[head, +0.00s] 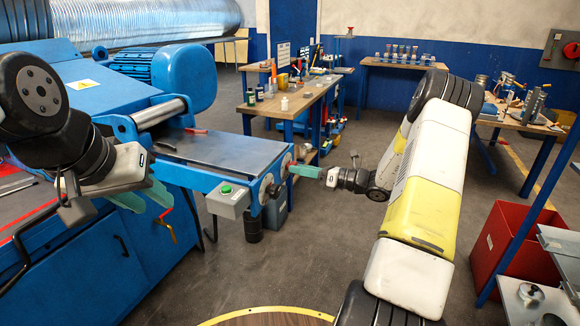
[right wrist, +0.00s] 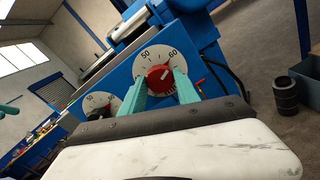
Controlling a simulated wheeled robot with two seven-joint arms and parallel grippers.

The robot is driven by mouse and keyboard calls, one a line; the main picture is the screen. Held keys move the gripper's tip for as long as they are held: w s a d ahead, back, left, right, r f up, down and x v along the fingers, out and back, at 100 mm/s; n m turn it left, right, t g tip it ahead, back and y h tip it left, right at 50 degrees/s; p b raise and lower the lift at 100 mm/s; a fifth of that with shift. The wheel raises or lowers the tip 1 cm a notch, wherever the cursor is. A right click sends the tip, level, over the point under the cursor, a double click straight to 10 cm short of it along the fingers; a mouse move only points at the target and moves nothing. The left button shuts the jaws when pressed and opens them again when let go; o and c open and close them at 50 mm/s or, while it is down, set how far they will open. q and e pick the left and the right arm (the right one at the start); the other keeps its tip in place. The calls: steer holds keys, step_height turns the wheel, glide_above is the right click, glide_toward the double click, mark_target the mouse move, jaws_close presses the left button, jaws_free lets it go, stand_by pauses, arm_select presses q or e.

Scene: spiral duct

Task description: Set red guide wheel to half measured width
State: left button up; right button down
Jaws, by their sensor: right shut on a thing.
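The red guide wheel (right wrist: 159,77) is a round red knob on a white dial (right wrist: 147,60) with the numbers 50 and 60 legible; its exact setting is too small to read. The dial shows edge-on in the head view (head: 287,163), at the right end of the blue machine. My right gripper (head: 294,170), with green fingers, is at that dial; in the right wrist view its fingers (right wrist: 160,88) are shut on the red wheel from both sides. My left gripper (head: 146,197) hangs in front of the machine's blue side, fingers apart and empty.
A second dial with a black knob (right wrist: 99,112) sits beside the red wheel's dial. A grey box with a green button (head: 227,189) hangs on the machine's near side. A workbench (head: 300,98) stands behind, a red bin (head: 510,250) at right.

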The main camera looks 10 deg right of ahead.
steer(key=shift+m, duration=0.4)
steer(key=c, duration=0.9)
jaws_free()
steer(key=v, duration=0.7)
steer(key=shift+s+d, duration=0.25)
steer(key=shift+d, duration=0.1)
